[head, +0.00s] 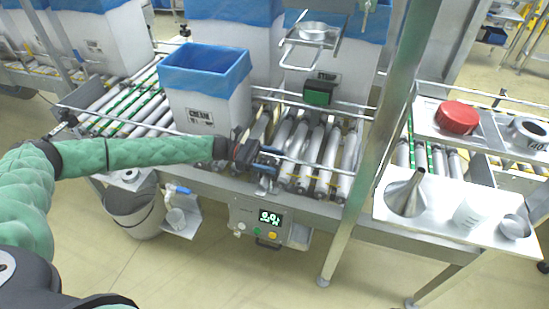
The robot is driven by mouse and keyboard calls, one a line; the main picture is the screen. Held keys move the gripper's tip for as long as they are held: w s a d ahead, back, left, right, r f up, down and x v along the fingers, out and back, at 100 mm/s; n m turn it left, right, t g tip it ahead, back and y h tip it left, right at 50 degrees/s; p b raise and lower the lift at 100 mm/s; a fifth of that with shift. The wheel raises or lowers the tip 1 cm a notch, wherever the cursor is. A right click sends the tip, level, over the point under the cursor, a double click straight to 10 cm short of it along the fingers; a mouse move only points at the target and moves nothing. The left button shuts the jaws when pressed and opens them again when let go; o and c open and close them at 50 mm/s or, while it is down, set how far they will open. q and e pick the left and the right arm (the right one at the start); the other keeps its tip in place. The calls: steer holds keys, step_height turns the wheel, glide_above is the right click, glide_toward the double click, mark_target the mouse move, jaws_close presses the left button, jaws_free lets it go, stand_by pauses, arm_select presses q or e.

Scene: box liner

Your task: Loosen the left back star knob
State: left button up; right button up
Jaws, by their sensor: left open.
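My left arm reaches in from the left, and my left gripper (268,165) is open at the front guide rail (310,162), just right of the labelled white bin. Blue and dark parts show around its fingertips; I cannot tell whether it touches the rail. A small dark knob-like part (185,31) stands at the back rail at upper left, well away from the gripper. Another dark part (66,118) sits at the left end of the front rail. Both are too small to confirm as star knobs. My right gripper is not in view.
A white bin with a blue liner (207,70) stands on the roller conveyor (325,150), with more lined bins behind. A metal post (372,150) rises at right. A side shelf (440,205) holds a funnel (407,195). A grey bucket (135,212) stands below.

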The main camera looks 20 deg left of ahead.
arm_select(q)
steer(key=shift+d, duration=0.55)
steer(key=c, duration=1)
steer(key=shift+o, duration=0.2)
